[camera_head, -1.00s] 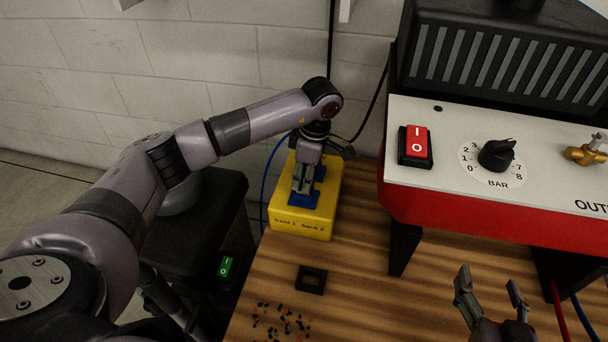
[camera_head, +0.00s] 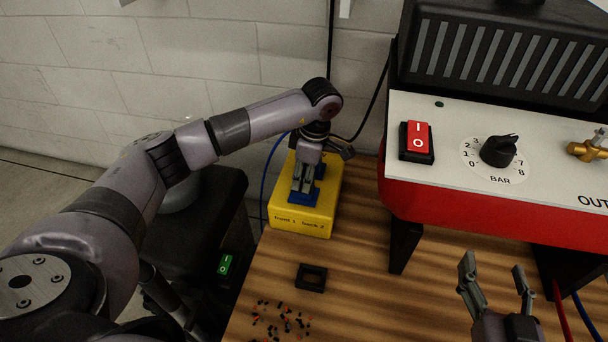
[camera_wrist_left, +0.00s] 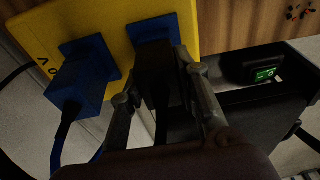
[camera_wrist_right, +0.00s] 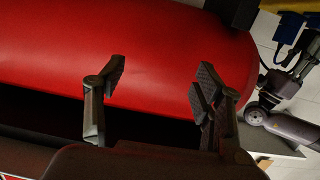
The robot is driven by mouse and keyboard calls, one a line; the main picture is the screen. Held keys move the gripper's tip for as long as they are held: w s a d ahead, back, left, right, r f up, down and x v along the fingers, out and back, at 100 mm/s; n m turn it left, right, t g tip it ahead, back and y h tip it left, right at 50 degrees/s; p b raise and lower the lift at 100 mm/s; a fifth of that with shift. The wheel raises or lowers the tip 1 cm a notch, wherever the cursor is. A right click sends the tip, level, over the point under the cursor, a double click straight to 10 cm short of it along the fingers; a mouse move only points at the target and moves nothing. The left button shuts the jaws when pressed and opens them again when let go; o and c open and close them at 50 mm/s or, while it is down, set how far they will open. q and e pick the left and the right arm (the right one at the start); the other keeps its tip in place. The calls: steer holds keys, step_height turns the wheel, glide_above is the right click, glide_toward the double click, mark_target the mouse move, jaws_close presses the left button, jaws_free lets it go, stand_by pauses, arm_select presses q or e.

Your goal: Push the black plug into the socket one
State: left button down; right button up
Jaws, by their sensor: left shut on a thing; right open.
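The yellow socket block (camera_head: 287,219), labelled front 1 and back 2, stands on the wooden table. My left gripper (camera_head: 303,186) points down over its front blue socket (camera_head: 303,198), socket one. In the left wrist view its fingers are shut on the black plug (camera_wrist_left: 153,62). The plug sits at the blue front socket (camera_wrist_left: 137,30), upright to it; its tip is hidden inside or behind the rim. A blue plug (camera_wrist_left: 80,82) stands in the other socket (camera_wrist_left: 92,52). My right gripper (camera_head: 494,268) is open and empty in front of the red machine.
A black square frame (camera_head: 311,278) and scattered bits (camera_head: 280,321) lie on the table. A green switch (camera_head: 226,264) is at left.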

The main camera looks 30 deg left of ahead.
arm_select(q)
steer(key=shift+f, duration=0.25)
steer(key=c, duration=1.1)
jaws_free()
arm_select(e)
steer(key=shift+w+a+r+t, duration=0.15)
steer(key=shift+r+t, duration=0.25)
steer(key=shift+r, duration=0.3)
arm_select(q)
steer(key=shift+r, duration=0.15)
steer(key=r, duration=0.4)
steer(key=d+r, duration=0.1)
steer(key=r, duration=0.6)
steer(key=shift+w+d+r, duration=0.25)
steer(key=shift+d+r, duration=0.05)
steer(key=shift+d, duration=0.1)
arm_select(e)
steer(key=shift+f, duration=0.1)
arm_select(q)
steer(key=shift+s+f, duration=0.1)
